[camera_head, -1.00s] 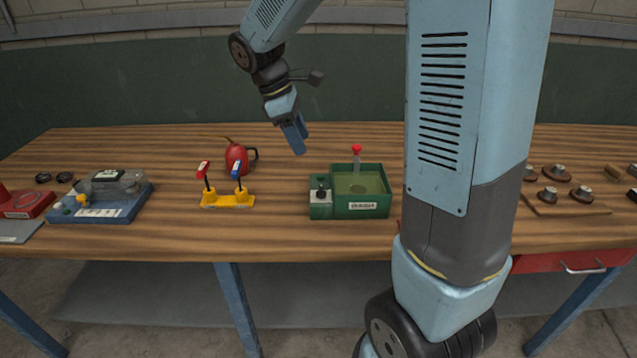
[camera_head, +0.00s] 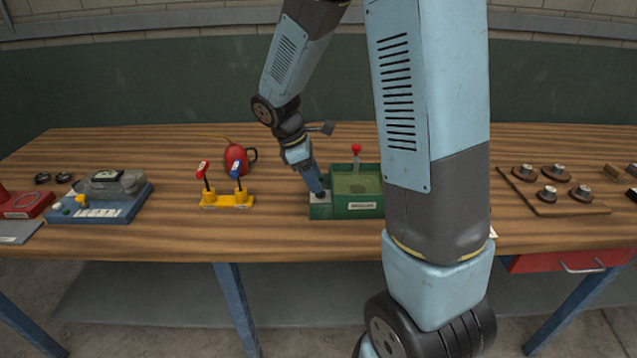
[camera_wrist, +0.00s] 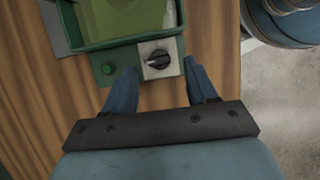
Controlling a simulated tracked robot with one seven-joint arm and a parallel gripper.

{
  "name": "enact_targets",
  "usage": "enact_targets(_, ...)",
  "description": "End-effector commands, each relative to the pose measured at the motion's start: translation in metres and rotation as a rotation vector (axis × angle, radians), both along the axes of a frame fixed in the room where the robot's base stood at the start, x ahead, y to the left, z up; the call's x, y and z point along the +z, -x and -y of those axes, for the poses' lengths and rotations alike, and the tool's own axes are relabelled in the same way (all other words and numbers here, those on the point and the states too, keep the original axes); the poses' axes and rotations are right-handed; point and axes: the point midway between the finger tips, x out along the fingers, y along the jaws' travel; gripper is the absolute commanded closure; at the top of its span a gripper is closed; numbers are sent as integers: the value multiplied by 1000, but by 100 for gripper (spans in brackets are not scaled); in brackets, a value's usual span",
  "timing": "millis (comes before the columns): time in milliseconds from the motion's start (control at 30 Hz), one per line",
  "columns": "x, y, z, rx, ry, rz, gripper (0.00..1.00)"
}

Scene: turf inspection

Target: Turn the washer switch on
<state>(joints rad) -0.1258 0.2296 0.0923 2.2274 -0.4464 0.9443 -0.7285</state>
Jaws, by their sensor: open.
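The washer is a green box with greenish liquid, and its rim shows in the head view (camera_head: 357,208) and in the wrist view (camera_wrist: 128,42). My gripper (camera_head: 317,190) is over the washer's left section in the head view and hides the knob there. In the wrist view my gripper (camera_wrist: 160,69) is open, with one finger on each side of the knob. The knob is between the fingertips; I cannot tell whether they touch it.
A red-topped post (camera_head: 356,150) rises at the washer's back. To the left are a yellow base (camera_head: 227,201) with red and blue levers, a red oil can (camera_head: 236,158) and a blue machine (camera_head: 98,205). A board with round parts (camera_head: 545,205) lies at right.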

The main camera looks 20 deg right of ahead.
Motion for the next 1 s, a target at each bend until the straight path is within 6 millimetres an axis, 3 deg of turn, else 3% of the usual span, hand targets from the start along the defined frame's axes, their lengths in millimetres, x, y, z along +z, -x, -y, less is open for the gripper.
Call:
enact_targets(200,-19,2,8,-1,0,0,43)
enact_targets(567,-23,3,9,-1,-1,2,43)
enact_targets(1000,-23,3,9,-1,-1,2,83)
